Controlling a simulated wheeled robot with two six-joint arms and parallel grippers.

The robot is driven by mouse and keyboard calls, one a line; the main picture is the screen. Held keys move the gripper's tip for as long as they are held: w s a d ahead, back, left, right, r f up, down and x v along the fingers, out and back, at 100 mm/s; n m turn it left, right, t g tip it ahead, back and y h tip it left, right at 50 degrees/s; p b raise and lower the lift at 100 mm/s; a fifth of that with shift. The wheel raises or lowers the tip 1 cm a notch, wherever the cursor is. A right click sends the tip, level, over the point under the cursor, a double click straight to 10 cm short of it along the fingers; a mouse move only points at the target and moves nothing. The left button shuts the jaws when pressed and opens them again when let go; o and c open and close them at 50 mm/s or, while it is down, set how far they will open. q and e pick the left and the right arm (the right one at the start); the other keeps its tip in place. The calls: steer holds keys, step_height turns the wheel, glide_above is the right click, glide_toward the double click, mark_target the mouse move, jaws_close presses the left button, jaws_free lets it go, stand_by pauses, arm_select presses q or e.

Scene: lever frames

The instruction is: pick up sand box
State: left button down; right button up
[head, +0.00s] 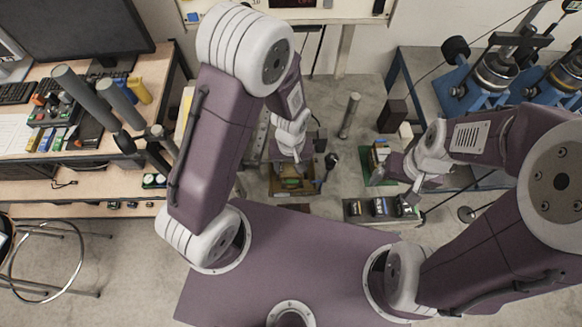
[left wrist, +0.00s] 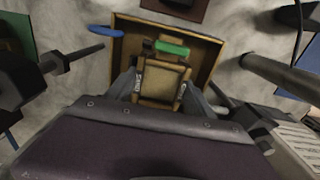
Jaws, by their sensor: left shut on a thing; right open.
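In the head view the tray (head: 312,187) is on the floor side below my left gripper (head: 292,160), whose wrist partly hides the contents. I cannot tell whether the box touches the tray. My right gripper (head: 408,190) is open, with nothing seen in it.
A desk (head: 100,165) with a monitor (head: 85,25) and tools stands at the left. A shallow container (head: 378,209) with several dark items lies under my right gripper. Blue equipment (head: 480,85) fills the upper right. A grey post (head: 350,115) stands near the tray.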

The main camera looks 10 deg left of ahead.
mark_target(291, 168)
arm_select(q)
steer(key=shift+r, duration=0.1)
step_height(291, 168, up, 10)
stand_by(0.4)
